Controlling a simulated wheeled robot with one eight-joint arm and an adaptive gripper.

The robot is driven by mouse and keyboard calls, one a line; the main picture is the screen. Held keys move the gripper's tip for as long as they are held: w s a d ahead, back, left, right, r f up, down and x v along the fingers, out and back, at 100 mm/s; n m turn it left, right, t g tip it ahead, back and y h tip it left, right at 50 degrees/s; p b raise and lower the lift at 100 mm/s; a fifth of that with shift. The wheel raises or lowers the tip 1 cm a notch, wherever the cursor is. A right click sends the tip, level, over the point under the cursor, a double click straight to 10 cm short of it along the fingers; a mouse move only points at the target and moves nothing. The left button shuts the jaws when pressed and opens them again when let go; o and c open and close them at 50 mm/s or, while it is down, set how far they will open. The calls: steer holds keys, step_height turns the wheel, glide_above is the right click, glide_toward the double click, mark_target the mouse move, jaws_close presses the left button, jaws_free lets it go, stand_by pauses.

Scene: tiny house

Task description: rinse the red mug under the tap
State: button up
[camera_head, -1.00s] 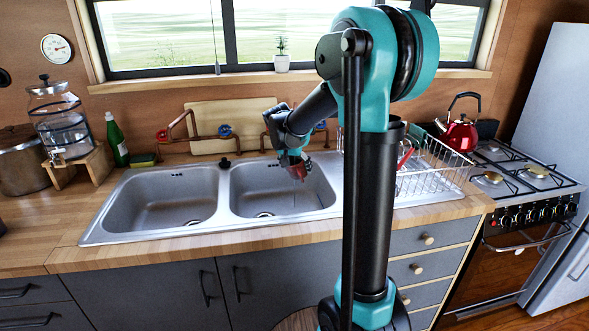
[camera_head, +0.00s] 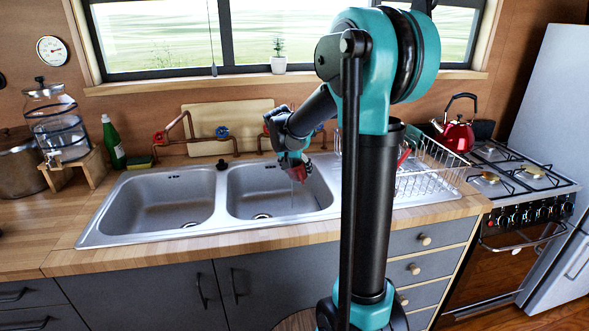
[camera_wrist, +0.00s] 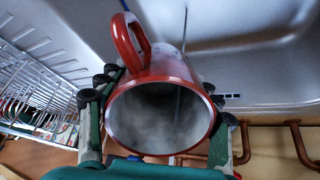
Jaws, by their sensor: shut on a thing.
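The red mug (camera_wrist: 190,72) is in my gripper (camera_wrist: 160,105), between its dark green fingers. In the wrist view its mouth faces the camera, its pale inside looks empty, and its handle points up. In the head view the mug (camera_head: 299,173) is small, partly hidden by my gripper (camera_head: 293,160), and tilted above the right basin (camera_head: 260,190). A thin line, looking like a water stream, runs down into that basin beside the mug. Red-brown pipework with a blue valve (camera_head: 222,132) stands behind the sink. My arm hides the tap outlet.
The left basin (camera_head: 160,205) is empty. A wire dish rack (camera_head: 430,172) stands right of the sink, with a red item in it. A green bottle (camera_head: 113,145) and a glass dispenser (camera_head: 58,125) stand left. A red kettle (camera_head: 457,135) is on the stove.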

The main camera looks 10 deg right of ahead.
steer(key=shift+w+a, duration=0.1)
stand_by(0.3)
steer(key=shift+w+a, duration=0.3)
steer(key=s+a, duration=0.5)
steer(key=s, duration=0.1)
steer(key=shift+a, duration=0.15)
stand_by(0.8)
stand_by(1.2)
steer(key=s+a+r, duration=0.3)
steer(key=s+r, duration=0.1)
steer(key=shift+a, duration=0.15)
stand_by(0.3)
steer(key=shift+w, duration=0.1)
stand_by(0.4)
